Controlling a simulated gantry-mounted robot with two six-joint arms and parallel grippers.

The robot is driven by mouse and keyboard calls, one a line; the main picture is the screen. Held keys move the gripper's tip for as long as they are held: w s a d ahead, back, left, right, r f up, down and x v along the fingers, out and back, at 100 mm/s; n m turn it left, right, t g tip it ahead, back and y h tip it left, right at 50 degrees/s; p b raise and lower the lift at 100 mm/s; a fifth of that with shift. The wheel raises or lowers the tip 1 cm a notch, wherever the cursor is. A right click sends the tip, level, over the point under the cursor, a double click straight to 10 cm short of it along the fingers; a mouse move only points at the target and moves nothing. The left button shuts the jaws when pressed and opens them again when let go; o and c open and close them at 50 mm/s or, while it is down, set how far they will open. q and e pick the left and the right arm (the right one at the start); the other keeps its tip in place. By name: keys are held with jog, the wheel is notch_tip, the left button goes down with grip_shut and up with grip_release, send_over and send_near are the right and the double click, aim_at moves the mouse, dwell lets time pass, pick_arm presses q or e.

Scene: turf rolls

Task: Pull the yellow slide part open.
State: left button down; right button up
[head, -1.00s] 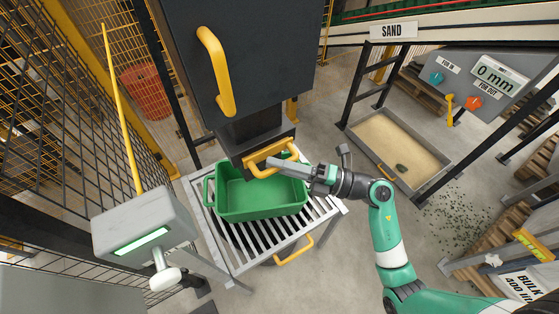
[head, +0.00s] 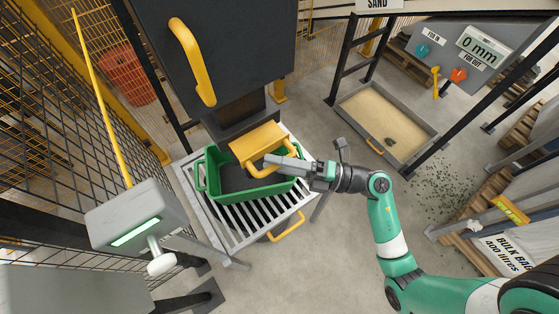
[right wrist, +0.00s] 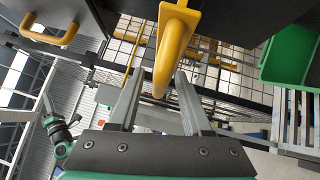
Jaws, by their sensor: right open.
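The yellow slide part (head: 256,142) sticks out from under the dark hopper, above the green bin (head: 250,192). It is a flat yellow plate with a loop handle at its front. My right gripper (head: 275,163) is at this handle. In the right wrist view the yellow handle (right wrist: 172,52) lies between the two open fingers (right wrist: 157,98), with gaps beside it. Dark material (head: 232,178) shows inside the green bin under the slide. My left gripper is not shown in the head view.
The bin stands on a slatted metal table (head: 240,225) with a yellow handle (head: 288,228) at its front. The hopper's upper yellow handle (head: 192,62) is above left. A grey box with a lit green strip (head: 136,232) stands left. Open floor lies right of the table.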

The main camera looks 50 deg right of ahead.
jog(key=p+v, duration=0.1)
jog(key=v, duration=1)
jog(key=shift+s+d, duration=0.15)
jog(key=shift+s, duration=0.15)
